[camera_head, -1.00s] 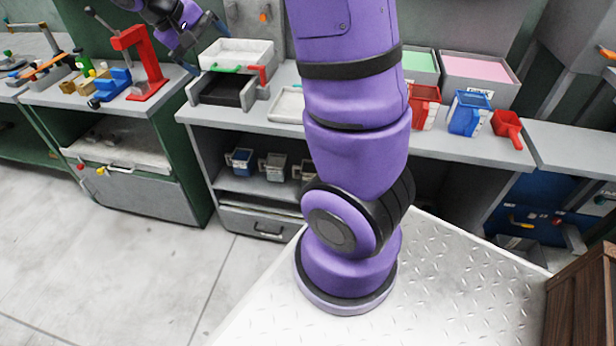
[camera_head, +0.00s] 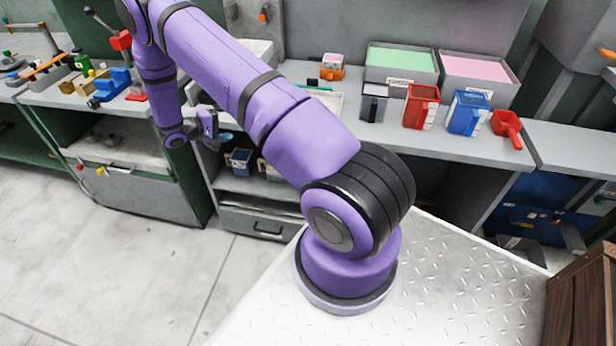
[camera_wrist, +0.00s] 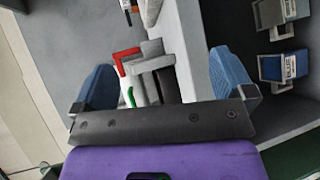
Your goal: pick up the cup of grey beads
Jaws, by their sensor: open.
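A grey cup (camera_head: 374,103) stands on the bench beside a red cup (camera_head: 421,106) and a blue cup (camera_head: 467,113). A second grey cup (camera_head: 267,171) stands on the shelf under the bench, mostly hidden by my arm. I cannot make out which cup holds grey beads. My gripper (camera_head: 212,137) is in front of the shelf, near a blue cup (camera_head: 239,161). In the wrist view my gripper (camera_wrist: 164,84) has its blue fingers wide apart with nothing held between them. Two cups (camera_wrist: 283,68) show there at the upper right, outside the fingers.
Bins of green (camera_head: 400,62) and pink (camera_head: 478,68) material stand at the back of the bench. A red scoop (camera_head: 507,127) lies at the bench's right. A foam press (camera_wrist: 140,75) shows between my fingers in the wrist view. The floor (camera_head: 120,260) at left is clear.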

